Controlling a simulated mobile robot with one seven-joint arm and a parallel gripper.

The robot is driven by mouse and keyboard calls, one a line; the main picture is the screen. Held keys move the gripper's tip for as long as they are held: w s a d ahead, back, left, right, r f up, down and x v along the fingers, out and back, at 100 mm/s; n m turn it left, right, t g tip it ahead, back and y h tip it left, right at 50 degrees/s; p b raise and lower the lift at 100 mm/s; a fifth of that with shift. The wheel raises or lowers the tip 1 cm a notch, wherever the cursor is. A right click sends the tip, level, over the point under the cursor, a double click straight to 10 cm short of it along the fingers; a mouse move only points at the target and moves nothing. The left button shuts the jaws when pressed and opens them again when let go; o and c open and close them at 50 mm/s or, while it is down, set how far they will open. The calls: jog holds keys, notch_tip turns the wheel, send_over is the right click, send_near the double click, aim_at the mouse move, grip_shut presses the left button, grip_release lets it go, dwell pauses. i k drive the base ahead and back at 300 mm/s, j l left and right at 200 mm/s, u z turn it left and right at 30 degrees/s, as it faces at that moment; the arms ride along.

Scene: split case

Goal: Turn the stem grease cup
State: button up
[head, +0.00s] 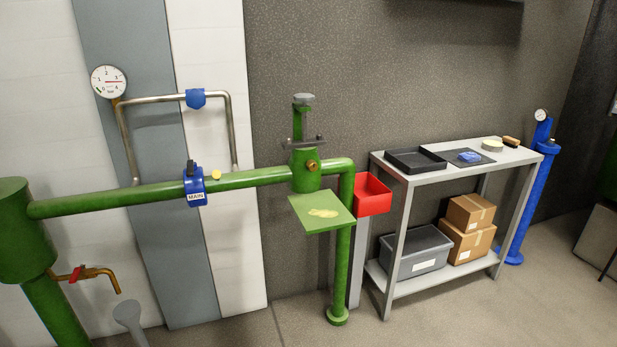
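The green valve body (305,172) sits on the green pipe, with an upright green stem or yoke (298,125) above it. A grey round cap (304,98) tops the stem. A small brass round fitting (312,165) is on the front of the body. I cannot tell for sure which of these is the stem grease cup. A grey flange with bolts (306,142) lies between body and stem. My gripper is not in view.
A green plate (321,207) with a yellowish smear juts out below the valve. A red open bin (372,194) is at its right. A grey shelf table (425,171) stands further right. A pressure gauge (109,81) is at upper left.

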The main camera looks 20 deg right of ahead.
aim_at(311, 165)
jog(key=l, duration=0.85)
jog(key=i+l, duration=0.1)
jog(key=l, duration=0.7)
